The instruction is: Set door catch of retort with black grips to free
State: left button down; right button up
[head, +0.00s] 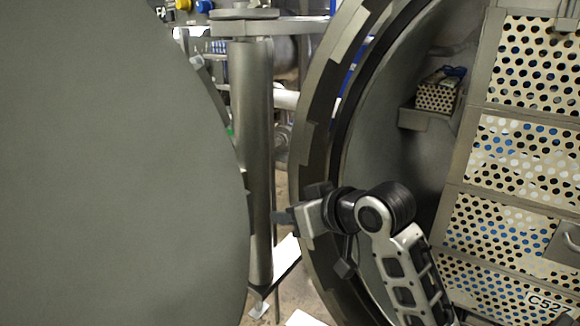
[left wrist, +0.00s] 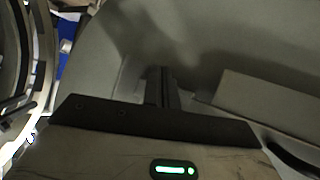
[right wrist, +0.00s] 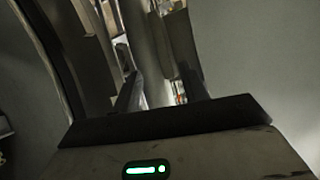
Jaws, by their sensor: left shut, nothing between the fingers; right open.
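The retort's open door (head: 110,165) is a large plain grey disc filling the left of the head view. Its round mouth with a toothed rim (head: 312,150) stands at the right. I cannot make out the door catch or any black grips. My right gripper (head: 284,217) is open and empty, in front of the gap between door and rim, pointing left. In the right wrist view its fingers (right wrist: 160,88) are apart, with the gap beyond. My left gripper shows only in the left wrist view (left wrist: 161,85), shut and empty, facing a grey surface.
A thick upright hinge column (head: 252,160) stands between door and mouth. A small perforated box (head: 437,96) sits on a bracket inside. Pipes show behind the column.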

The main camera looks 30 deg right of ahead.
jog(key=w+d+r+t+y, duration=0.1)
jog(key=d+r+t, duration=0.15)
jog(key=r, duration=0.65)
jog(key=w+d+r+t, duration=0.1)
jog(key=d+r+t, duration=0.15)
jog(key=r, duration=0.65)
jog(key=s+d+r+t+y, duration=0.1)
jog(key=s+d+r+t, duration=0.15)
jog(key=r, duration=0.65)
jog(key=s+d+r+t+y, duration=0.1)
jog(key=s+d+r+t, duration=0.15)
jog(key=r, duration=0.55)
jog(key=p+x, duration=0.1)
jog(key=x, duration=0.3)
jog(key=p+x, duration=0.1)
jog(key=x, duration=0.4)
jog(key=a+p+x, duration=0.1)
jog(key=p+x, duration=0.1)
jog(key=x, duration=0.3)
jog(key=shift+s+r, duration=0.1)
jog(key=shift+s, duration=0.1)
jog(key=shift+w+a+r, duration=0.15)
jog(key=shift+w+a, duration=0.05)
jog(key=shift+w, duration=0.45)
pick_arm(q)
jog(key=shift+a+r+g, duration=0.25)
jog(key=shift+r+g, duration=0.05)
jog(key=shift+r, duration=0.45)
